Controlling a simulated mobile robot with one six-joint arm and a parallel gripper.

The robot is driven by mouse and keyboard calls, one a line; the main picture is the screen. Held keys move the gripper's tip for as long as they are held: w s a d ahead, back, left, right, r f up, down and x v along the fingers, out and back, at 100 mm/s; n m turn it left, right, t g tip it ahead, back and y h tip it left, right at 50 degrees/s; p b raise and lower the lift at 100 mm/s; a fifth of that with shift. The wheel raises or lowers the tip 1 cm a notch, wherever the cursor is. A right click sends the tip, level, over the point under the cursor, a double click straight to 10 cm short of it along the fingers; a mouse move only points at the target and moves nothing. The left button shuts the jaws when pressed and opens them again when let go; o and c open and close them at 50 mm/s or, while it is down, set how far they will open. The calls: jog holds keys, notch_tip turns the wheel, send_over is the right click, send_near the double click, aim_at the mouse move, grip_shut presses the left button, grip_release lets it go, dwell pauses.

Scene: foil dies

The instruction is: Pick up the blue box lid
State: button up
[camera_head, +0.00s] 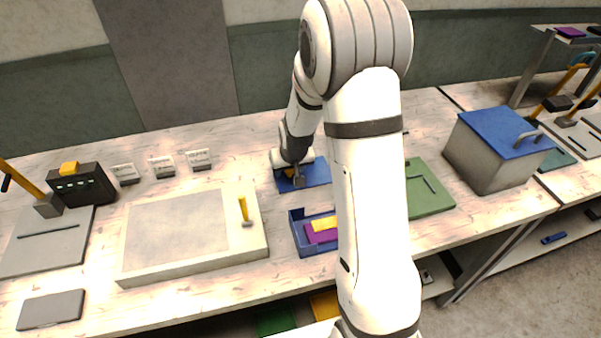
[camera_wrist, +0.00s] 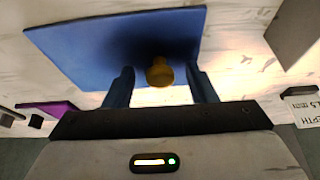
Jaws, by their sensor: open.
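The blue lid (camera_head: 318,172) is a flat plate with a yellow knob, lying on the bench; my arm hides part of it in the head view. The wrist view shows the lid (camera_wrist: 95,50) and its round yellow knob (camera_wrist: 159,73) close up. My gripper (camera_wrist: 158,68) is open, with one finger on each side of the knob and a gap on both sides. In the head view my gripper (camera_head: 297,179) is over the lid. The open blue box (camera_head: 305,250) stands nearer, holding purple and yellow pieces and partly hidden by my arm.
A grey box with a blue top (camera_head: 505,130) and grey handle stands at the right. A green board (camera_head: 428,192) lies beside my arm. A large pale slab (camera_head: 190,262) with a yellow handle lies left. Small labelled blocks (camera_head: 163,167) stand behind it.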

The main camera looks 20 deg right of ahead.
jog(key=shift+c, duration=0.3)
jog(key=c, duration=1)
